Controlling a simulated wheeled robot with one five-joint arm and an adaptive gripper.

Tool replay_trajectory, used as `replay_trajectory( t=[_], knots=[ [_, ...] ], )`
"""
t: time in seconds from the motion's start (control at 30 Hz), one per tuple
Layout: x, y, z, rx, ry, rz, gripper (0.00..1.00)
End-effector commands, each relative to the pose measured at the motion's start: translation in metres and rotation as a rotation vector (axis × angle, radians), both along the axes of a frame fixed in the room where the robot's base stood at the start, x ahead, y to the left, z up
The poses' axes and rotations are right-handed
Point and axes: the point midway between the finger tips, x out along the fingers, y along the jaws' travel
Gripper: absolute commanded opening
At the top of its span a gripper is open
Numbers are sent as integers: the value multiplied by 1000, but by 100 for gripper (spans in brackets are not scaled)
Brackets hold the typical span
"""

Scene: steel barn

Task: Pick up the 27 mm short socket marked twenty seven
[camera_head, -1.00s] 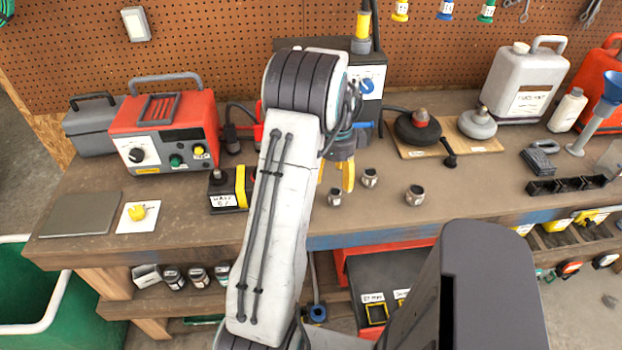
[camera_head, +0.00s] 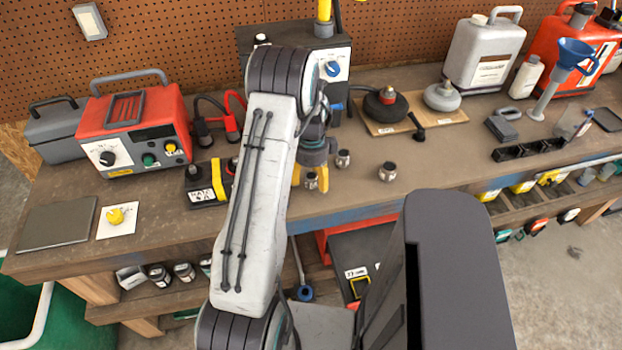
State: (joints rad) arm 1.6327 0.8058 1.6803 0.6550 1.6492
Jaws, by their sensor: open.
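Three small metal sockets stand near the front of the workbench, right of my arm. One socket (camera_head: 311,181) is beside my gripper's yellow fingers, partly hidden by them. A second socket (camera_head: 343,159) stands just behind and to the right. A third socket (camera_head: 387,172) stands farther right, apart from the others. Their markings are too small to read, so I cannot tell which is the twenty seven. My gripper (camera_head: 310,178) is open, pointing down close to the leftmost socket. My arm hides part of the bench to its left.
The wooden bench (camera_head: 450,185) has clear room right of the sockets. A black tray (camera_head: 540,147) lies farther right. A board (camera_head: 395,125) with round knobs stands behind. A red charger (camera_head: 137,130) and a battery (camera_head: 205,185) stand left of my arm.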

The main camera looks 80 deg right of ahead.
Motion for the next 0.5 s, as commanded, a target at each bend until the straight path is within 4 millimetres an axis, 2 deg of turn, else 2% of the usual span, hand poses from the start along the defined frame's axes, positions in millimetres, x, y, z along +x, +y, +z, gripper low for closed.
replay_trajectory(
  t=[0.23,0.5],
  knots=[
    [0,0,-1,0,0,0,65],
    [0,0,-1,0,0,0,41]
  ],
)
